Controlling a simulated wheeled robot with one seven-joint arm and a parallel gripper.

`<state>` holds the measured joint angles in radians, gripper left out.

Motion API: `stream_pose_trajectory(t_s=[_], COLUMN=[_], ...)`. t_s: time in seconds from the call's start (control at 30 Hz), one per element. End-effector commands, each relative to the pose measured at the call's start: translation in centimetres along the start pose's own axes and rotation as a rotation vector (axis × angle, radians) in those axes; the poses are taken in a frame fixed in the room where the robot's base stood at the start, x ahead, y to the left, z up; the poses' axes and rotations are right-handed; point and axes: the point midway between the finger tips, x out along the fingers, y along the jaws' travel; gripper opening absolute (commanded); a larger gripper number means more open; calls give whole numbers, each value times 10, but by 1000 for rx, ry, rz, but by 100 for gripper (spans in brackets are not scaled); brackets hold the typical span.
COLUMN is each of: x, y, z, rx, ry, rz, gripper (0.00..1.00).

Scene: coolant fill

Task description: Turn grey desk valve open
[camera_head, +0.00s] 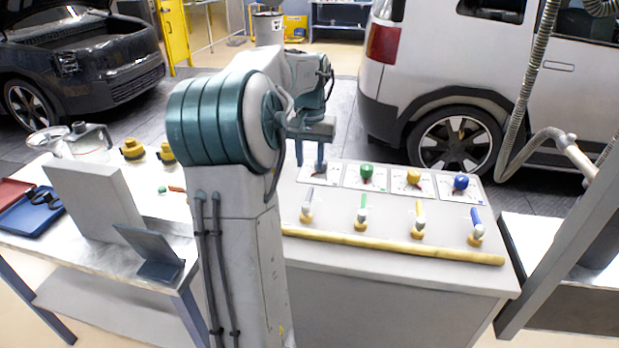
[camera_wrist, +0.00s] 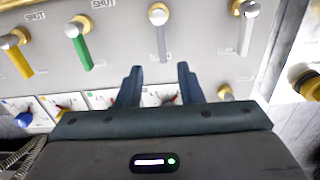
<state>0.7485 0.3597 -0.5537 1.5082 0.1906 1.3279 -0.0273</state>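The grey desk valve (camera_head: 307,206) stands on the bench panel at the left end of the visible valve row. In the wrist view, its grey lever (camera_wrist: 161,42) lies straight ahead of my fingers, between their lines, pointing towards me. My gripper (camera_head: 311,156) is over the back of the panel, beyond the grey valve. In the wrist view, my gripper (camera_wrist: 160,75) has its two fingers spread wide with nothing between them. The lever tip looks apart from the fingers. Small lettering beside the lever is too blurred to read.
Green (camera_head: 363,211), yellow (camera_head: 419,219) and blue (camera_head: 476,228) valves stand to the right. Gauges with coloured knobs, such as the green one (camera_head: 366,171), line the back. Another silver-levered valve (camera_wrist: 248,30) shows in the wrist view. A yellow rail (camera_head: 400,248) edges the front.

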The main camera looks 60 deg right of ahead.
Motion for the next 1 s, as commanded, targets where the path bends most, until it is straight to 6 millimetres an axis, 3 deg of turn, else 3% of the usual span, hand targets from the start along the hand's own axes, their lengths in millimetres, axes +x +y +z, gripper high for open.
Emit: stream_pose_trajectory(t_s=[0.1, 0.3, 1.0], x=[-21, -38, -40], y=[1, 1, -4], z=[0, 0, 3], rx=[1, 2, -10], ry=[2, -1, -1], rz=[0, 0, -4], gripper=[34, 34, 34])
